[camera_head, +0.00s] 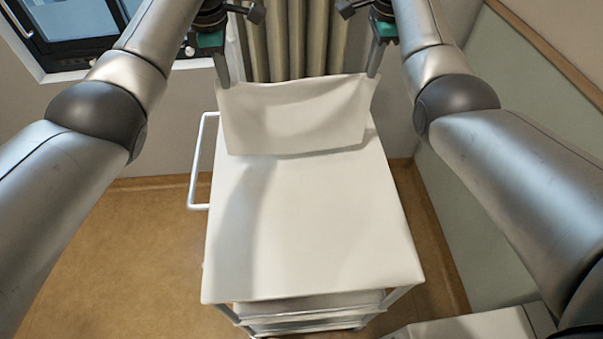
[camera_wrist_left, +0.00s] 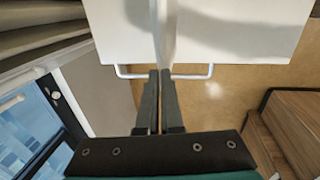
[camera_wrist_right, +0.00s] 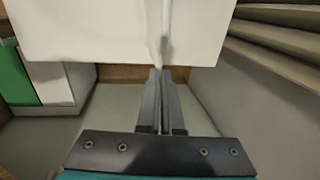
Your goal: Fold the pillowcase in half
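The white pillowcase (camera_head: 295,115) hangs between my two grippers above the far end of the trolley, its upper edge sagging in the middle. My left gripper (camera_head: 223,84) is shut on its upper left corner. My right gripper (camera_head: 372,74) is shut on its upper right corner. In the left wrist view the fingers (camera_wrist_left: 160,78) close on the cloth's thin edge, and the right wrist view shows the same at the other fingers (camera_wrist_right: 161,76). The lower edge of the hanging cloth meets or hides the white trolley top (camera_head: 310,230); whether cloth also covers that top I cannot tell.
The trolley has a white side rail (camera_head: 197,165) on the left and lower shelves (camera_head: 310,312) at the near end. A curtain (camera_head: 300,40) hangs close behind the pillowcase. A wall (camera_head: 490,170) runs along the right. Open floor (camera_head: 140,250) lies on the left.

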